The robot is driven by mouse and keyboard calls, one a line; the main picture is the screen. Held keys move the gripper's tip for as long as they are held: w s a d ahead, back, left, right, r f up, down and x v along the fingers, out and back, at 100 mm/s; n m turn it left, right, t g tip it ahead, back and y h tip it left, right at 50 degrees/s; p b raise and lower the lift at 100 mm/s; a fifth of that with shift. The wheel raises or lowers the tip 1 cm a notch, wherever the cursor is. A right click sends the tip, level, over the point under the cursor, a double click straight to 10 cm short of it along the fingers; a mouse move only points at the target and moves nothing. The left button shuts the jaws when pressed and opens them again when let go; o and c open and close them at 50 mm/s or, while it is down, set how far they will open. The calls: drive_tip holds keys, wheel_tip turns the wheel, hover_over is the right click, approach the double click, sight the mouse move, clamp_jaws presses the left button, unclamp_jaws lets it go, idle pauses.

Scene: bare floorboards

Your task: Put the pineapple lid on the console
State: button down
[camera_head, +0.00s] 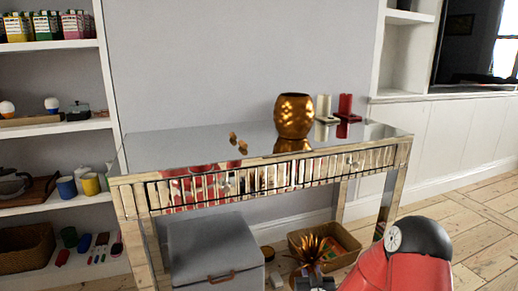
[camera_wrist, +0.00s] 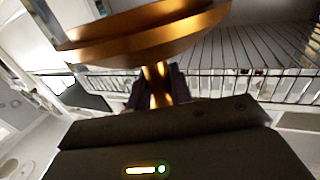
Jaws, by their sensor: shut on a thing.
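The pineapple lid (camera_head: 317,248) is golden with spiky leaves. In the head view it is low, in front of the console (camera_head: 175,149) and below its top. My gripper (camera_head: 315,279) is shut on it, partly cut off by the bottom edge. In the wrist view the lid (camera_wrist: 150,36) shows as a wide golden disc on a narrow stem, and the fingers of my gripper (camera_wrist: 157,88) close around that stem. The console has a mirrored top and a ribbed mirrored front. A golden dimpled pot (camera_head: 294,117) stands on it, right of middle.
Small golden pieces (camera_head: 238,142) lie mid-top. The console's left top is bare. A grey box (camera_head: 213,251) and a wicker basket (camera_head: 345,262) sit beneath. Filled shelves (camera_head: 62,123) stand at left.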

drive_tip(key=s+f, duration=0.1)
drive_tip(key=f, duration=0.1)
drive_tip(key=s+f, duration=0.2)
drive_tip(key=f, duration=0.1)
drive_tip(key=shift+s+a+f, duration=0.15)
drive_tip(key=shift+s+f, duration=0.15)
drive_tip(key=shift+s, duration=0.05)
drive_tip(key=s, duration=0.1)
drive_tip(key=s+r, duration=0.1)
drive_tip(key=s, duration=0.2)
drive_tip(key=shift+s+r, duration=0.35)
drive_tip(key=shift+s, duration=0.05)
